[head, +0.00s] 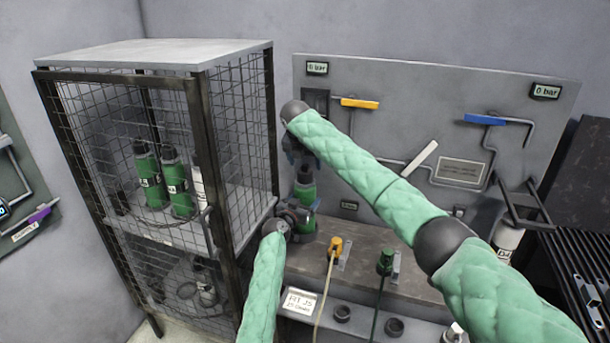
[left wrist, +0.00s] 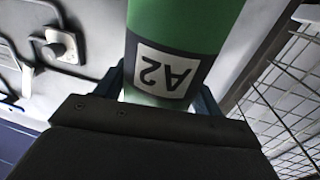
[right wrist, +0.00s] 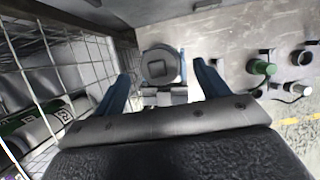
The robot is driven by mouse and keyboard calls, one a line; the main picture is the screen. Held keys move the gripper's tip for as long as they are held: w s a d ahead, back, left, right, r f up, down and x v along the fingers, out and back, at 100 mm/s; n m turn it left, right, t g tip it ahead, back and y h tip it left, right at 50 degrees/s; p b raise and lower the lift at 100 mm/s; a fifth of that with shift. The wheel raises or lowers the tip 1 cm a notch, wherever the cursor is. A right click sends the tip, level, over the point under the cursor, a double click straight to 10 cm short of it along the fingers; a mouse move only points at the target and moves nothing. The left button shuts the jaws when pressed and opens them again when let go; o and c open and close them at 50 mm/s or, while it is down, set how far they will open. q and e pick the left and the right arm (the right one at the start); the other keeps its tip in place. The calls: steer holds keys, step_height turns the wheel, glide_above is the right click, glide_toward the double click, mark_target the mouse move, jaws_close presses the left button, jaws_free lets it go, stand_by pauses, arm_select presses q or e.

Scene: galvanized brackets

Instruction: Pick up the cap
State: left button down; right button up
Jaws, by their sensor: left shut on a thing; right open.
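A green cylinder labelled A2 (left wrist: 180,50) stands between my left gripper's fingers; it also shows in the head view (head: 305,190). My left gripper (head: 299,213) is shut on it. In the right wrist view a round grey top with a square mark (right wrist: 160,66), which looks like the cap, lies between and beyond the fingertips of my right gripper (right wrist: 160,78). In the head view the cylinder's dark top (head: 305,174) is just below my right gripper (head: 298,152). My right gripper is open and does not appear to touch the cap.
A wire-mesh cage (head: 235,120) with green cylinders (head: 178,185) stands close at left. A grey bench (head: 350,250) holds yellow (head: 336,244) and green (head: 385,262) hose connectors. A panel (head: 400,105) with blue and orange levers rises behind. A white cylinder (head: 507,240) stands at right.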

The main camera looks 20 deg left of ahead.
mark_target(305, 165)
arm_select(q)
steer(key=shift+f, duration=0.1)
arm_select(e)
steer(key=shift+x, duration=2.55)
steer(key=shift+w+a, duration=0.1)
steer(key=shift+a, duration=0.05)
steer(key=c, duration=1)
steer(key=shift+c, duration=0.2)
steer(key=shift+r, duration=0.15)
step_height(305, 165, up, 15)
arm_select(q)
steer(key=shift+c, duration=0.8)
jaws_free()
